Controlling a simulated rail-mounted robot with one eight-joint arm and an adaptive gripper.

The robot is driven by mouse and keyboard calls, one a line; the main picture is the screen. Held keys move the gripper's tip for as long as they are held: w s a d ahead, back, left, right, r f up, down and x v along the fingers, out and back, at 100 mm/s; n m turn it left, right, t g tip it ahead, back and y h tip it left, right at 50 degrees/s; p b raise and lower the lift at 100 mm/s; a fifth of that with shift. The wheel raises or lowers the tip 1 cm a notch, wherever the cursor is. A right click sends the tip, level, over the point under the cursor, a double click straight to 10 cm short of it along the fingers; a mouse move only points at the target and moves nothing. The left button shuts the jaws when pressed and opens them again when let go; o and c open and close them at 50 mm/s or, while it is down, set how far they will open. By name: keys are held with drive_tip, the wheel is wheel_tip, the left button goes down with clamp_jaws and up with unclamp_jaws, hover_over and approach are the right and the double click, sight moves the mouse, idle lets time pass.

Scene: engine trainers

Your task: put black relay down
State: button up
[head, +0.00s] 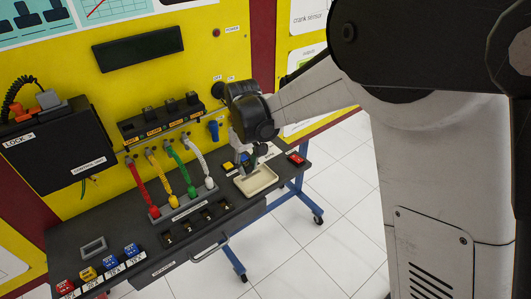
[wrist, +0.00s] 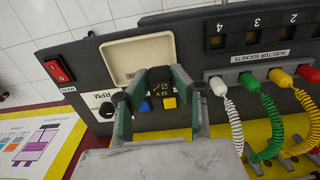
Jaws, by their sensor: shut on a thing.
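My gripper (head: 248,152) is low over the right end of the dark bench, beside the cream tray (head: 257,182). In the wrist view my gripper (wrist: 160,75) is shut on the black relay (wrist: 159,88), a small dark block with pale markings between the fingertips. The relay overlaps the lower right edge of the tray (wrist: 122,64) in that view. I cannot tell whether it touches anything below. The tray looks empty where it shows. The relay is not clear in the head view.
Yellow (wrist: 170,102) and blue (wrist: 145,105) blocks lie just below the relay in the wrist view. A red switch (head: 296,159) is right of the tray. Coiled white (head: 200,163), green, yellow and red leads hang at left. A row of dark sockets (head: 199,222) lies in front.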

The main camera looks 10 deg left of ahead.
drive_tip(key=w+d+f, duration=0.2)
drive_tip(key=w, duration=0.1)
drive_tip(key=shift+w+f, duration=0.15)
drive_tip(key=shift+f+p, duration=0.6)
drive_tip(key=shift+f, duration=1.35)
drive_tip(key=shift+f, duration=0.2)
drive_tip(key=o, duration=1)
drive_tip(key=shift+r, duration=0.1)
wheel_tip(320, 180, up, 12)
drive_tip(key=shift+r+b, duration=0.1)
drive_tip(key=shift+b, duration=0.45)
